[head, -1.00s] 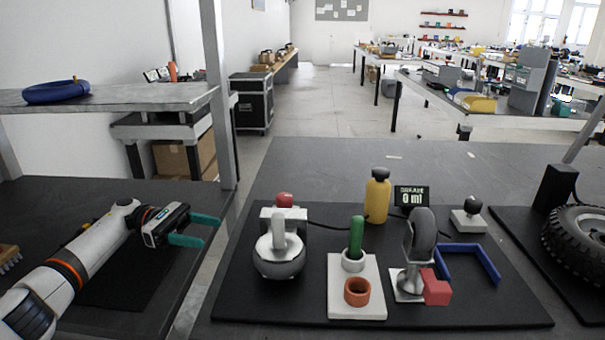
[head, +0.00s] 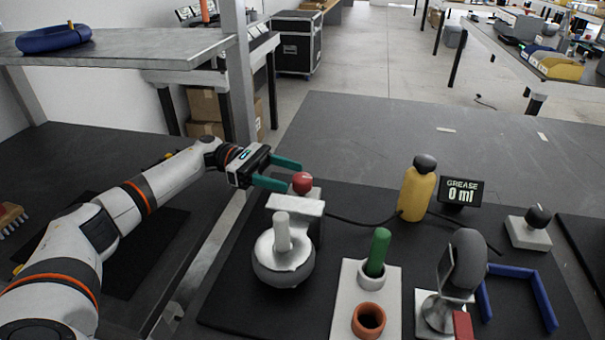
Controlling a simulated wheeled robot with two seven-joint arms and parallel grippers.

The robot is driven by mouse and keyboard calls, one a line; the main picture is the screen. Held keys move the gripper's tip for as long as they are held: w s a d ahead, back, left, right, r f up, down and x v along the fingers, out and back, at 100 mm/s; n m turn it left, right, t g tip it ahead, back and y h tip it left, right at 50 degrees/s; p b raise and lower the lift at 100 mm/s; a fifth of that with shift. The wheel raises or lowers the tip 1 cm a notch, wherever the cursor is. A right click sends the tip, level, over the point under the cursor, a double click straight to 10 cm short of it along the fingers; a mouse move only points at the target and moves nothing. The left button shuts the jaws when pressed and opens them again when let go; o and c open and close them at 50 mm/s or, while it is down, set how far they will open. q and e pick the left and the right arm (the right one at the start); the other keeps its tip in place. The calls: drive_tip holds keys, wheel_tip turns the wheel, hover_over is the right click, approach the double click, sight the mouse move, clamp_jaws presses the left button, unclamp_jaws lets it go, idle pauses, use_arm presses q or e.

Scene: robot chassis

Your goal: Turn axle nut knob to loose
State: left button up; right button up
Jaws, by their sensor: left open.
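A round red knob (head: 302,182) sits on top of a light grey block at the back of a fixture on the black mat; I cannot tell for sure whether it is the axle nut knob. In front of it stands a rounded grey metal body (head: 283,262) with a pale upright post. My left gripper (head: 292,174) is open, its two teal fingers pointing right, close to the red knob. One finger is beyond it and one is at its left; I cannot tell whether they touch it. My right gripper is not in view.
A white plate (head: 352,300) holds a green handle (head: 378,250) and an orange ring (head: 369,320). A yellow bottle (head: 416,194) stands by a display (head: 462,193) reading "GREASE 0 ml". A blue bracket (head: 520,272) and a black-knobbed block (head: 530,228) are at right.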

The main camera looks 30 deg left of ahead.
sight(293, 178)
use_arm(q)
drive_tip(key=shift+w+d+p, duration=0.15)
drive_tip(key=shift+d+p, duration=0.15)
drive_tip(key=shift+d, duration=2)
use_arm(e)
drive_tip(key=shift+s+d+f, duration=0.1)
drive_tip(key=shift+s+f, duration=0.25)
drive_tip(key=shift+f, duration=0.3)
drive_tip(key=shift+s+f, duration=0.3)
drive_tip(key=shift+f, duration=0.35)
use_arm(q)
drive_tip(key=c, duration=0.9)
drive_tip(key=shift+t, duration=0.3)
drive_tip(key=shift+c, duration=0.3)
